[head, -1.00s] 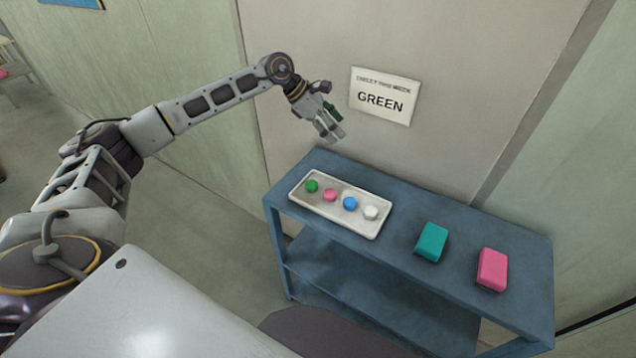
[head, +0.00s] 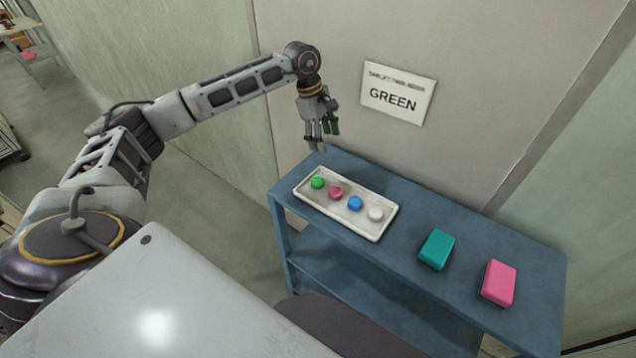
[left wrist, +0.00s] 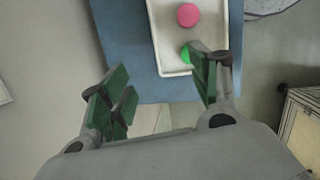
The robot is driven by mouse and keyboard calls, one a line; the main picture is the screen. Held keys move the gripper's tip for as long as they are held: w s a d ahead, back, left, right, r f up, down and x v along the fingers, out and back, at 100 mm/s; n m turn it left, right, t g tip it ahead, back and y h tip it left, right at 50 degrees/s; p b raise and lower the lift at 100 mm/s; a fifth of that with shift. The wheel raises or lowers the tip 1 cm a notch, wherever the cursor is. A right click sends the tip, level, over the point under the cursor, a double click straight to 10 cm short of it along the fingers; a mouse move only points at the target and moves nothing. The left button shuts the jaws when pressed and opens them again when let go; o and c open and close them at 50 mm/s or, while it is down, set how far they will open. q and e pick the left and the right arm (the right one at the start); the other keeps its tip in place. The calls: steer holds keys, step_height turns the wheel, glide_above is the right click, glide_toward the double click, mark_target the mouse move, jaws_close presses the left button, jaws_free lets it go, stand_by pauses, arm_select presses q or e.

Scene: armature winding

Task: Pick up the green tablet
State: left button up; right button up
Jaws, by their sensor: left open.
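The green tablet (head: 318,183) is a small round disc at the left end of a white tray (head: 383,229), in a row with a pink, a blue and a white tablet. My left gripper (head: 319,146) is open and empty, pointing down above the tray's far left end. In the left wrist view the green tablet (left wrist: 186,52) is partly hidden behind the right finger of the gripper (left wrist: 160,95). The fingers have green pads and stand wide apart, clear of the tablet. My right gripper is not in view.
The tray stands on a blue shelf table (head: 400,270). A teal block (head: 436,249) and a pink block (head: 498,283) lie to its right. A sign reading GREEN (head: 397,94) hangs on the wall behind. The pink tablet (head: 336,193) lies close beside the green one.

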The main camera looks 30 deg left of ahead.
arm_select(q)
steer(key=s+m, duration=0.1)
steer(key=s+a+m+g, duration=0.1)
steer(key=s+a+m+y, duration=0.1)
steer(key=shift+s+a+f+m+g, duration=0.1)
steer(key=shift+a+f+m+g, duration=0.15)
steer(key=shift+m+g, duration=0.05)
steer(key=shift+f, duration=0.15)
steer(key=p, duration=0.1)
glide_above(316, 178)
steer(key=shift+a+f, duration=0.2)
steer(key=shift+f, duration=1.9)
steer(key=shift+a+f, duration=0.2)
steer(key=shift+f, duration=1.85)
